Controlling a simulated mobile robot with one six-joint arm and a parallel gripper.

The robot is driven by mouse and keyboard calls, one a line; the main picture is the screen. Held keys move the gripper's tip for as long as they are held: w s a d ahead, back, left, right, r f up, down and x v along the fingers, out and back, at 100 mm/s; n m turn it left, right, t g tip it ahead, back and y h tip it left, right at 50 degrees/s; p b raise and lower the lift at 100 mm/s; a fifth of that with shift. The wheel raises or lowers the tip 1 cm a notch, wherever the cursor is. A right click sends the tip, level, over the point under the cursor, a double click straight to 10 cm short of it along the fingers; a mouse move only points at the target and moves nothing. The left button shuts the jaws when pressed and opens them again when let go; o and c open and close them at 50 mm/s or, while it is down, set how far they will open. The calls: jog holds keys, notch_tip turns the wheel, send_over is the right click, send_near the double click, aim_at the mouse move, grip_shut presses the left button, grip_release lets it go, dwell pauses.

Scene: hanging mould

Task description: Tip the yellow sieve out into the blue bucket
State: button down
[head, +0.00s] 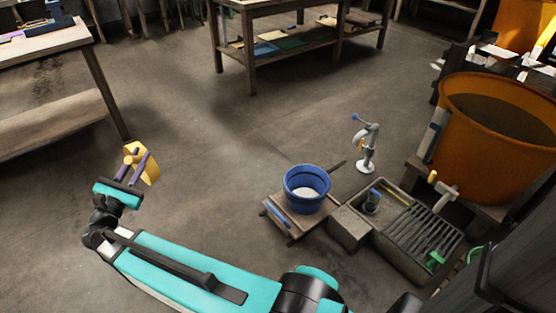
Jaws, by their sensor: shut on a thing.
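The yellow sieve (149,169) is at the left of the head view, held up over open floor. My gripper (136,160), with purple fingers, is shut on it. The sieve looks tilted on its side, and its inside is hidden from this angle. The blue bucket (307,181) stands upright on a low wooden stand right of the middle, well to the right of my gripper. Something pale shows in the bottom of the bucket.
A stone sink (367,216) with a ribbed drainboard stands right of the bucket, with a small pump (367,146) behind it. A large orange tub (497,130) is at the right. Wooden tables stand at the upper left and the back. The floor between sieve and bucket is clear.

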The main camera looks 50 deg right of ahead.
jog(key=s+d+f+m+g+p, duration=0.1)
jog(key=s+d+f+m+g, duration=0.3)
jog(key=d, duration=0.7)
jog(key=s+d+f+m+g, duration=0.15)
jog(key=d+f+g, duration=0.35)
jog(key=d, duration=0.6)
jog(key=s+d+f+m+g+p, duration=0.1)
jog(key=s+d+f+m+g, duration=0.4)
jog(key=d, duration=0.6)
jog(key=s+d+f+m+g+y, duration=0.3)
jog(key=s+d+f+g+y, duration=0.1)
jog(key=s+d, duration=0.6)
jog(key=s+d+f+m+g+y+p, duration=0.1)
jog(key=s+d+f+m+g+y, duration=0.3)
jog(key=s+d, duration=0.7)
notch_tip(320, 180, down, 4)
jog(key=shift+d+r+g+y, duration=0.25)
jog(key=shift+g+y, duration=0.25)
jog(key=shift+g, duration=0.7)
jog(key=shift+s, duration=0.1)
